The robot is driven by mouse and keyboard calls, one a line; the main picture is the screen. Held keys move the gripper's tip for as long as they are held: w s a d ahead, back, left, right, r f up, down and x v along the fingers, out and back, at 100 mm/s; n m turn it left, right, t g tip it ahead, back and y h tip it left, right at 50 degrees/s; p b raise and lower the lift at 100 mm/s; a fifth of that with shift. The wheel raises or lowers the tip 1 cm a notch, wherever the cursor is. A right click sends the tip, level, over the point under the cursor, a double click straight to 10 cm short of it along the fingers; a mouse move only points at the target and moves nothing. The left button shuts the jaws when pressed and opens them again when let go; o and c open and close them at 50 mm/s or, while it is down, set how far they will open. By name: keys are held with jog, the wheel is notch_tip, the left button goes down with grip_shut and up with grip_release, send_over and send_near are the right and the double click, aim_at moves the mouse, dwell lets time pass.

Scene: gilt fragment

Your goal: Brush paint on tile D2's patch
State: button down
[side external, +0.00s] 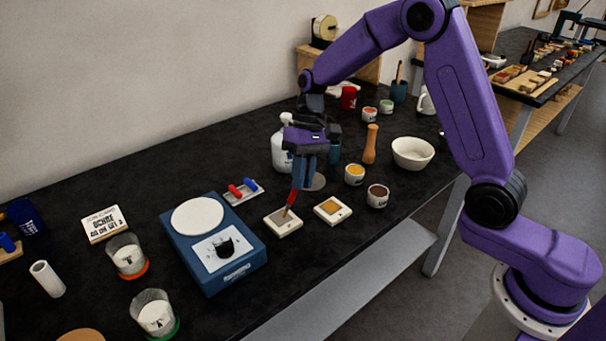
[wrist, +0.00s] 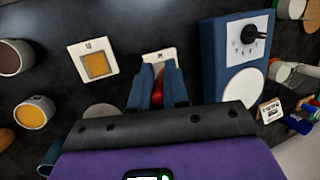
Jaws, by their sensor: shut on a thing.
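My gripper (side external: 302,172) is shut on a red-handled brush (side external: 293,197), which points down. In the wrist view the gripper (wrist: 158,88) hides much of the brush (wrist: 171,76). The brush tip is at the patch of a pale tile (side external: 284,229); I cannot tell whether it touches. This patch looks greyish-tan. In the wrist view the fingers partly cover this tile (wrist: 152,57). A second pale tile (side external: 343,214) with an ochre-orange patch lies to its right; it also shows in the wrist view (wrist: 113,59). I cannot read the tile labels surely, so which is D2 is unclear.
A yellow paint pot (side external: 354,179) and a brown paint pot (side external: 377,201) stand right. A white spray bottle (side external: 281,155), a wooden pestle-like piece (side external: 370,144) and a white bowl (side external: 412,163) are behind. A rest with red and blue pieces (side external: 236,201) lies nearby.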

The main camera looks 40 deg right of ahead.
jog(key=shift+f, duration=0.8)
jog(key=shift+w, duration=0.1)
jog(key=shift+r, duration=0.1)
dwell(4.4)
